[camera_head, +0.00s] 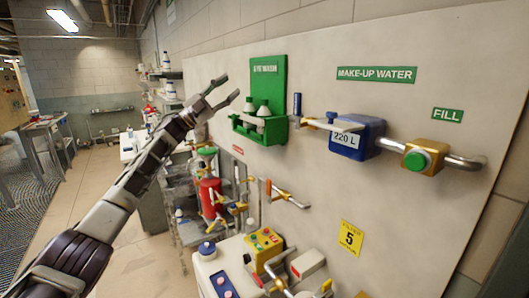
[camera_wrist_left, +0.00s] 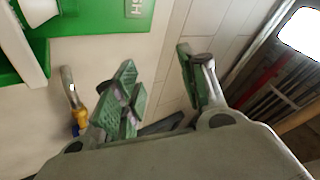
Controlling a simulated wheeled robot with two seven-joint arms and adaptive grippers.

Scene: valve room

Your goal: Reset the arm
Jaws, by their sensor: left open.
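My left arm comes in from the lower left in the head view and reaches up toward the wall panel. Its gripper (camera_head: 232,90) is open and empty, just left of a green wall holder (camera_head: 281,72) with white bottles in it. In the left wrist view the open fingers (camera_wrist_left: 160,85) have green pads with nothing between them. The green holder (camera_wrist_left: 100,20) fills the upper left there, apart from the fingers. My right gripper is in neither view.
A blue 220 L meter (camera_head: 366,138) and a yellow block with a green button (camera_head: 424,156) sit on a pipe to the right. Below are a red cylinder (camera_head: 210,197) and a yellow button box (camera_head: 263,243). Open floor (camera_head: 120,262) lies at lower left.

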